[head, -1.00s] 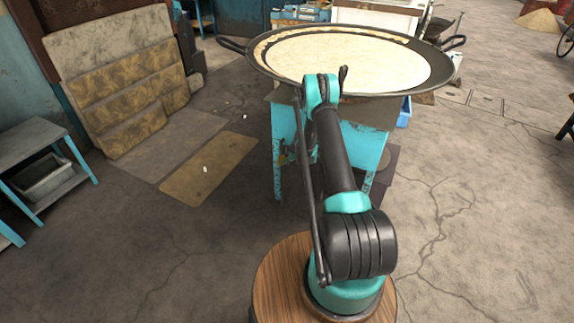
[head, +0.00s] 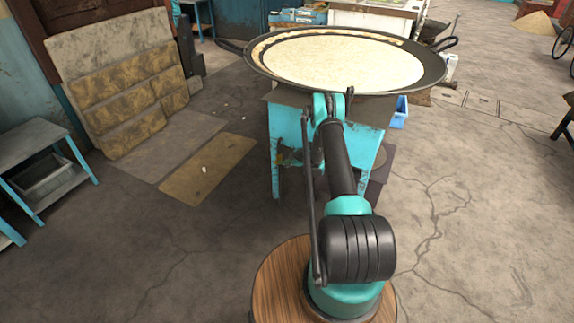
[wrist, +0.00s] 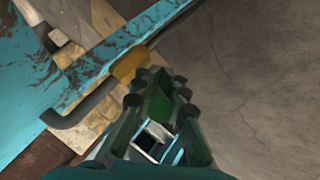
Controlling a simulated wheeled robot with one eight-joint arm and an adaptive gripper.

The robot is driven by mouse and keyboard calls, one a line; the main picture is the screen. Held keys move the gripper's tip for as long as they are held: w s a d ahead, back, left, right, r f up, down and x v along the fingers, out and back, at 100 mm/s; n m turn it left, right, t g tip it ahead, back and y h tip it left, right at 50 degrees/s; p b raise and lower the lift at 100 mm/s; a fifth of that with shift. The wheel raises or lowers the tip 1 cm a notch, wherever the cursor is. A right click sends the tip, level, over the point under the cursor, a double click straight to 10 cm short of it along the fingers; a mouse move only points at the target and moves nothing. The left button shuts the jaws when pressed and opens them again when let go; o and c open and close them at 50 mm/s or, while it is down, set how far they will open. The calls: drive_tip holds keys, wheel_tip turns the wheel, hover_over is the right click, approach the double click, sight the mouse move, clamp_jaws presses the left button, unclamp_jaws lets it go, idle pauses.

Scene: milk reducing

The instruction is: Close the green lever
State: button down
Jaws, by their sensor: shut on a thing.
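In the wrist view, a brass-coloured valve body (wrist: 128,67) sits on a dark pipe along the blue stand. A green piece, which looks like the green lever (wrist: 160,99), lies just below and right of the valve body. My gripper (wrist: 158,92) is around this piece and shut on it, its dark fingertips close to the valve. The fingers hide part of the lever, so its exact angle is hard to tell. In the head view my gripper and the lever are hidden behind my arm and the stand.
A wide black pan (head: 262,70) full of pale milk rests on the blue stand (head: 283,150). A low table (head: 35,135) stands at the left, and stone slabs (head: 120,85) lean behind it. The cracked floor at the right is open.

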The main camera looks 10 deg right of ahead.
drive_tip(key=c, duration=1.8)
unclamp_jaws()
drive_tip(key=shift+s, duration=0.1)
drive_tip(key=shift+r, duration=0.1)
drive_tip(key=v, duration=1.1)
drive_tip(key=shift+s+d+r, duration=0.15)
drive_tip(key=shift+s+r, duration=0.1)
drive_tip(key=shift+r, duration=0.05)
drive_tip(key=shift+c, duration=0.2)
